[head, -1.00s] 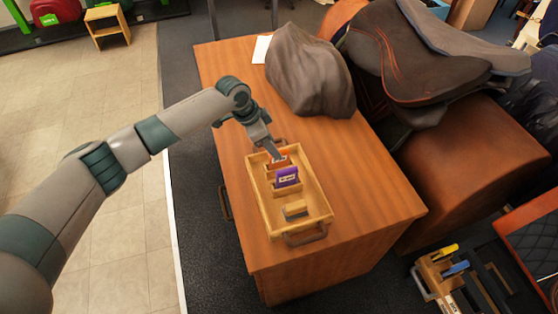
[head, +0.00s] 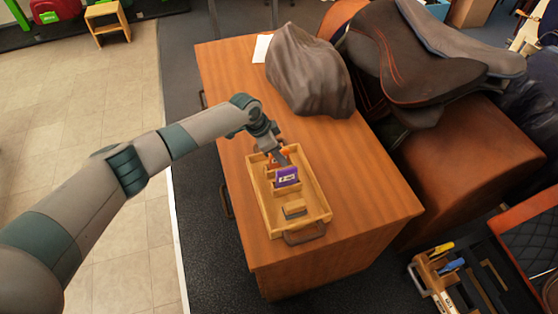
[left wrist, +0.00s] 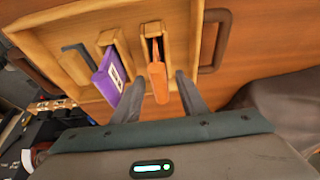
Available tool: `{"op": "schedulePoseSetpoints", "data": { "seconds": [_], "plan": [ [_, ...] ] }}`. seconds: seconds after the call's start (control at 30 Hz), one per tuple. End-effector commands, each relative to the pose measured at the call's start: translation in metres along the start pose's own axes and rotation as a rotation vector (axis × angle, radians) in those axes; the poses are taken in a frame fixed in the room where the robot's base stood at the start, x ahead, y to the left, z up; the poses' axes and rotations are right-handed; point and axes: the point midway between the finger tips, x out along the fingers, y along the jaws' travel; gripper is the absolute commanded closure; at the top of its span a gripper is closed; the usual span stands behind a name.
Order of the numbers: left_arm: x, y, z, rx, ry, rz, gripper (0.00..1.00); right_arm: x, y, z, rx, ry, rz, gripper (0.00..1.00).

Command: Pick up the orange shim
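The orange shim (left wrist: 157,75) stands in a slot at one end of the wooden tray (left wrist: 35,42) in the left wrist view. In the head view the shim (head: 272,160) is partly hidden by my left gripper (head: 281,155). In the left wrist view my left gripper (left wrist: 172,82) is open, one finger on each side of the orange shim, with a gap visible on both sides. A purple shim (left wrist: 107,77) stands in the neighbouring slot; it also shows in the head view (head: 287,176). My right gripper is in neither view.
The tray sits on a wooden desk (head: 355,215). A grey covered lump (head: 308,70) stands behind it, with a dark saddle (head: 410,60) to the right. A small holder with coloured tools (head: 432,270) is at lower right. The desk right of the tray is clear.

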Motion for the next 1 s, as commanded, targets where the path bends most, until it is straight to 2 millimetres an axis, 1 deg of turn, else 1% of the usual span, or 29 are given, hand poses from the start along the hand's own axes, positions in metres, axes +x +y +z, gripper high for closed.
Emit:
{"op": "schedulePoseSetpoints", "data": {
  "seconds": [0.27,0.3,0.37,0.4,0.43,0.47,0.8,1.0],
  "plan": [
    [0.0,0.0,0.0,0.0,0.0,0.0,0.61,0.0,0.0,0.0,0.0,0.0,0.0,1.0],
    [0.0,0.0,0.0,0.0,0.0,0.0,0.66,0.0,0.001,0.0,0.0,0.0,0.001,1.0],
    [0.0,0.0,0.0,0.0,0.0,0.0,0.8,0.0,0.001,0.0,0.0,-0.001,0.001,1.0],
    [0.0,0.0,0.0,0.0,0.0,0.0,0.9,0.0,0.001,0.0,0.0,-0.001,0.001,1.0],
    [0.0,0.0,0.0,-0.001,0.0,0.0,0.97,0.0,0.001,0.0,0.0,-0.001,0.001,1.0],
    [0.0,0.0,0.0,0.0,0.0,0.0,1.0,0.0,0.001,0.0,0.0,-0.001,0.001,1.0],
    [-0.002,0.0,0.0,0.0,0.0,0.0,1.0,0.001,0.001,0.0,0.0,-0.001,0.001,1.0],
    [-0.013,-0.001,-0.005,0.001,0.002,-0.001,1.0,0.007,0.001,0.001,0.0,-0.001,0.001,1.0]
  ]
}}
